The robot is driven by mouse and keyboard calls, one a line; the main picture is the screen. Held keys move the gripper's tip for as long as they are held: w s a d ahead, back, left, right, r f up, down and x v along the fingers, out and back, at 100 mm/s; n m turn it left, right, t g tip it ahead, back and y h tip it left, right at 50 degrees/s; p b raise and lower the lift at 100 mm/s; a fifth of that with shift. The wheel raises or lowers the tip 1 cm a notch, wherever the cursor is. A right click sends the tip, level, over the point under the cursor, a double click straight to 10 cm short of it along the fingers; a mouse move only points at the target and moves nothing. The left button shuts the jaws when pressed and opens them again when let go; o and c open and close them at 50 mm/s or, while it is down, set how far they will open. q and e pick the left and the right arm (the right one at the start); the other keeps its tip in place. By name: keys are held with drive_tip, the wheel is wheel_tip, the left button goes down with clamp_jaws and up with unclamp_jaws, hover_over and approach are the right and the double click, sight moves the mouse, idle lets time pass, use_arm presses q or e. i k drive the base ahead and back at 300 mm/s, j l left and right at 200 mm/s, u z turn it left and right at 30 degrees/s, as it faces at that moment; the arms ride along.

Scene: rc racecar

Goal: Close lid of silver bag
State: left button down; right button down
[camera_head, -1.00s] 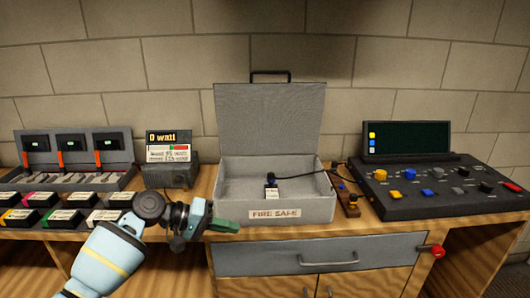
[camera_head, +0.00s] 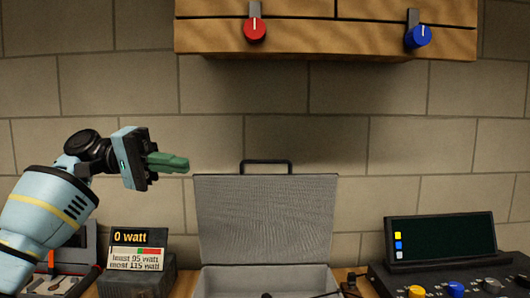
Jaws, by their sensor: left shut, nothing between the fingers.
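The silver bag (camera_head: 205,283) is a grey box on the bench at the bottom middle, cut off by the lower edge of the view. Its lid (camera_head: 266,222) stands open and upright at the back, with a dark handle (camera_head: 266,163) on its top edge. My left gripper (camera_head: 186,163) is shut and empty. It is raised at the left, level with the lid's handle and just left of the lid's upper left corner in the picture. How far it is from the lid in depth is hard to tell. My right gripper is not in view.
A wattmeter reading "0 watt" (camera_head: 131,238) stands left of the bag. A control panel with a dark screen (camera_head: 441,238) stands on the right. A wooden cabinet (camera_head: 325,41) with red (camera_head: 254,30) and blue (camera_head: 418,38) knobs hangs above. A brick wall is behind.

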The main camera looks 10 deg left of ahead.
sight(243, 218)
drive_tip(key=i, duration=0.9)
